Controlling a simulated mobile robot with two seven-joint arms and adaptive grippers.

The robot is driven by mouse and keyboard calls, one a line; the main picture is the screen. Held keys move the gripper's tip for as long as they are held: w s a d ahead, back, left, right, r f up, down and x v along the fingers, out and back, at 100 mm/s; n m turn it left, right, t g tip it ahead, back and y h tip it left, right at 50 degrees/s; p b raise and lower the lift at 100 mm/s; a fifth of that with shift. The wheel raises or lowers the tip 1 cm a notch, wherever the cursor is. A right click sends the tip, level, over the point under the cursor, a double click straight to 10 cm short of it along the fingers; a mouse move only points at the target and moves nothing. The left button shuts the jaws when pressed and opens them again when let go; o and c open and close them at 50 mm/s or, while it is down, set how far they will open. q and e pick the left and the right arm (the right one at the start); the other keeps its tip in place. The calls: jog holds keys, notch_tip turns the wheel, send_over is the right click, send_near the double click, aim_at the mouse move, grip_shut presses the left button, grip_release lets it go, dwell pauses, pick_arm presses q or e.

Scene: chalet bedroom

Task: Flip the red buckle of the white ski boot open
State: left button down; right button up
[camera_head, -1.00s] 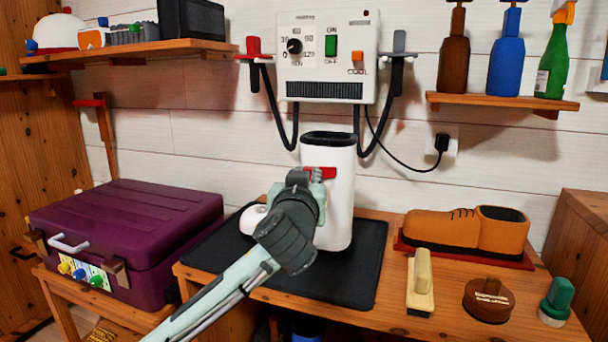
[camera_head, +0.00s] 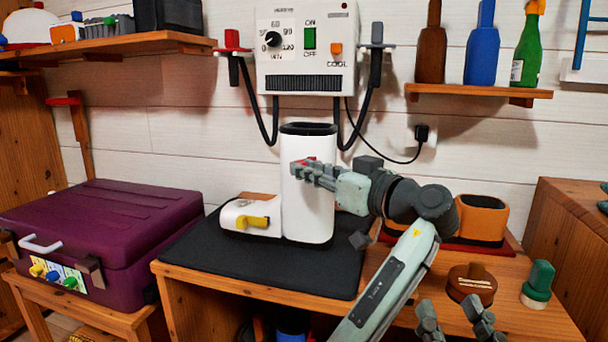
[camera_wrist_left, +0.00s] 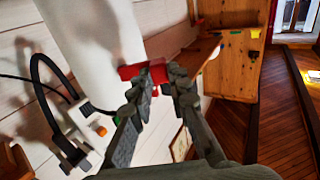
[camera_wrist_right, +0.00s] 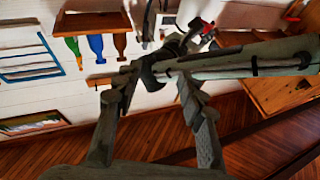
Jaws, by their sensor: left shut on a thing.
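The white ski boot (camera_head: 308,205) stands upright on the black mat (camera_head: 225,265), its toe to the left with a yellow buckle (camera_head: 254,221). Its red buckle (camera_head: 303,162) is on the upper shaft, partly hidden by my left gripper (camera_head: 312,173). My left gripper reaches in from the right and is shut on the red buckle. In the left wrist view, the red buckle (camera_wrist_left: 130,71) lies at the fingertips beside the white shaft. How far it is flipped cannot be told. My right gripper (camera_head: 456,322) is open and empty, low at the front; its spread fingers show in the right wrist view (camera_wrist_right: 155,85).
A purple case (camera_head: 105,235) stands at the left. A brown shoe (camera_head: 483,218) is partly behind my left arm. A brown round brush (camera_head: 471,283) and a green-topped item (camera_head: 538,280) stand on the right of the bench. A dryer unit (camera_head: 307,50) with hoses hangs behind the boot.

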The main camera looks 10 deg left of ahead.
pick_arm(q)
jog(key=shift+d+n+g, duration=0.15)
jog(key=shift+n+g, duration=0.15)
jog(key=shift+g, duration=0.1)
pick_arm(e)
jog(key=shift+s+d+r+t, duration=0.1)
jog(key=shift+r+t, duration=0.2)
pick_arm(q)
jog(key=c, duration=1.4)
grip_release()
jog(key=shift+c, duration=0.2)
notch_tip(320, 180, up, 10)
